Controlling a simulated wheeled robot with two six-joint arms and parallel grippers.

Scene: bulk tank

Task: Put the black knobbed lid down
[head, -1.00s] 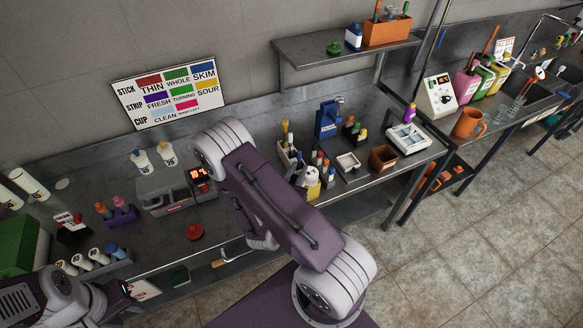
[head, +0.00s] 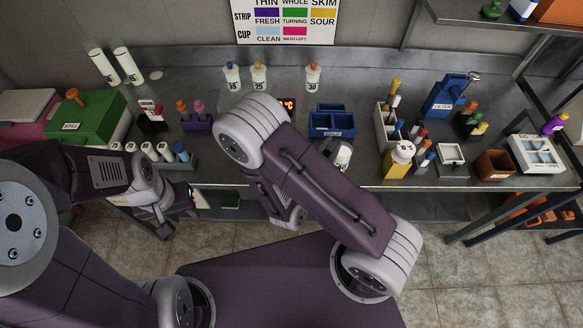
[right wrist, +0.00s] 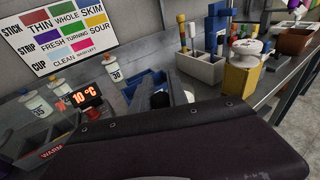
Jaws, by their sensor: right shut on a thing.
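I cannot make out the black knobbed lid for sure in either view. A small black rounded shape (right wrist: 160,99) shows in the right wrist view before a blue box, partly cut off by a dark link; I cannot tell what it is. My right arm bends over the bench in the head view, and its jaws are hidden behind its own links. A dark link fills the lower right wrist view. My left gripper (head: 178,208) hangs at the bench's front edge, apart from the objects there; its jaw gap is unclear.
A blue divided box (head: 332,122) stands on the bench with a white jar (head: 343,157) in front. A yellow container (head: 398,162) with a white top and a rack of markers stand to the right. A green box (head: 88,122) is at the left. Bare bench shows around (head: 215,165).

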